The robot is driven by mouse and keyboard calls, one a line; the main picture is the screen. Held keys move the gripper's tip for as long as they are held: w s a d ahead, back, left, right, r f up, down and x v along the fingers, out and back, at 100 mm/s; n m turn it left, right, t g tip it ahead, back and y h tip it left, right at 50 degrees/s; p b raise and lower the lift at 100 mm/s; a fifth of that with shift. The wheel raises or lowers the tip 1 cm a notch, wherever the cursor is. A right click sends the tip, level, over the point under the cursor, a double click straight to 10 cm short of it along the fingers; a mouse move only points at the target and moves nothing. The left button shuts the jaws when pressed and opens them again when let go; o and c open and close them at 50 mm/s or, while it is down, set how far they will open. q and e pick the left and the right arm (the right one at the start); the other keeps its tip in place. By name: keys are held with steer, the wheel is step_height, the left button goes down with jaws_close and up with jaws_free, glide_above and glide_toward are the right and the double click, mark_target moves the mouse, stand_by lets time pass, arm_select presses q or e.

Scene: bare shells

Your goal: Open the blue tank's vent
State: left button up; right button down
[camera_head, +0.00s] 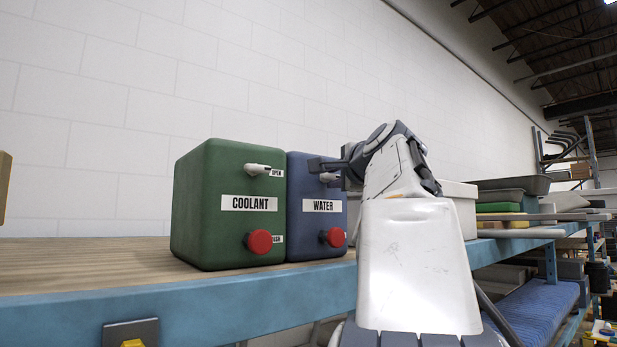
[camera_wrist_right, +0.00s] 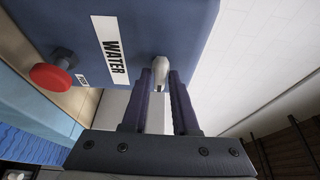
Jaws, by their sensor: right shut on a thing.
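The blue tank (camera_head: 305,228) has a "WATER" label and stands on the wooden bench top, right of a green tank. Its pale vent lever (camera_head: 328,178) is high on the front face and partly hidden by my gripper. My right gripper (camera_head: 322,166) is at that lever. In the right wrist view, the dark fingers (camera_wrist_right: 162,90) of my right gripper are shut on the pale lever (camera_wrist_right: 160,68), one on each side. Any "OPEN" mark beside this lever is hidden. A red knob (camera_head: 333,237) sits low on the blue tank, clear of my gripper. My left gripper is out of view.
The green "COOLANT" tank (camera_head: 228,215) stands close on the left, with its own pale lever (camera_head: 257,170) and red knob (camera_head: 259,242). A light grey box (camera_head: 462,215) is to the right. A white wall is behind.

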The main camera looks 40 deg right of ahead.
steer(key=c, duration=0.8)
jaws_free()
steer(key=shift+c, duration=0.2)
steer(key=shift+s+a+f+b, duration=0.1)
steer(key=shift+s+a+b, duration=0.1)
steer(key=shift+s+b, duration=0.25)
steer(key=b+v, duration=0.3)
steer(key=v, duration=0.6)
steer(key=shift+s+a+b, duration=0.15)
steer(key=shift+s+b, duration=0.05)
steer(key=shift+b, duration=0.2)
